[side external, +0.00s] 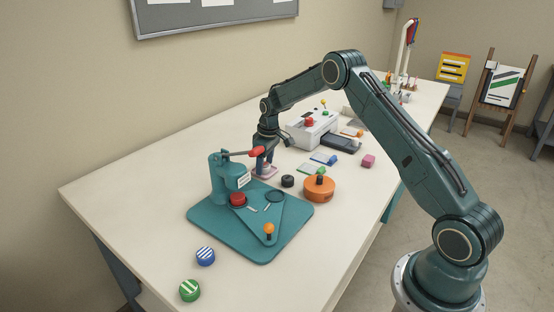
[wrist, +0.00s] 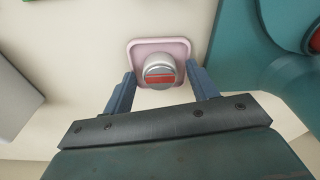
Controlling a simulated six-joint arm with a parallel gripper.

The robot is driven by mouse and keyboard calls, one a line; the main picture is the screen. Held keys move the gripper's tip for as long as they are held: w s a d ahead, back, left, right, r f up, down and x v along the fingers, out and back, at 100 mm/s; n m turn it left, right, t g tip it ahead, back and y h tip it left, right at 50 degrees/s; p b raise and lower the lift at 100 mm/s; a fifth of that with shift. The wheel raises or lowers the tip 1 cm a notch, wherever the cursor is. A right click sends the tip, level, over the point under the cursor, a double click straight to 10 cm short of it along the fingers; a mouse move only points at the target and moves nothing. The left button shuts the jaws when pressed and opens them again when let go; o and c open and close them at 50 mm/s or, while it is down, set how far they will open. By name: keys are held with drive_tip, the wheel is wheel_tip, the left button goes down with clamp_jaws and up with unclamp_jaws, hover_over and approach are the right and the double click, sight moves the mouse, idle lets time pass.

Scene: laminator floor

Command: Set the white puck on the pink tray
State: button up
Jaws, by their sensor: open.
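The pink tray (wrist: 185,47) lies flat on the table and shows around the puck in the wrist view. The white puck (wrist: 159,61), with a red band on its face, is on or just over the tray. My gripper (wrist: 162,83) is open, with one finger on each side of the puck and a visible gap to it. In the side view my gripper (side external: 262,163) points down over the pink tray (side external: 266,176), behind the teal press. The puck is mostly hidden there by the fingers.
A teal press (side external: 225,176) with a red-tipped lever stands close in front of my gripper. A black puck (side external: 288,181) and an orange round base (side external: 319,189) are to the right. A white machine (side external: 312,131) stands behind. Blue (side external: 205,256) and green (side external: 190,290) striped pucks lie at the near end.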

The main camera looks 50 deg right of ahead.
sight(268, 167)
wheel_tip(268, 167, up, 12)
drive_tip(key=s, duration=0.1)
drive_tip(key=shift+s+d+r, duration=0.15)
drive_tip(key=shift+s, duration=0.05)
idle(0.4)
idle(0.5)
drive_tip(key=s+a+r+m+t, duration=0.1)
drive_tip(key=s+a+r+t, duration=0.1)
drive_tip(key=s+a+r, duration=1.35)
drive_tip(key=s+a+f+t, duration=0.1)
drive_tip(key=s+a, duration=0.1)
drive_tip(key=s, duration=0.9)
drive_tip(key=s+a+m+t, duration=0.1)
drive_tip(key=s+a, duration=0.1)
drive_tip(key=s, duration=0.9)
drive_tip(key=shift+s+a+f, duration=0.15)
drive_tip(key=shift+s+f, duration=0.15)
drive_tip(key=shift+f, duration=0.05)
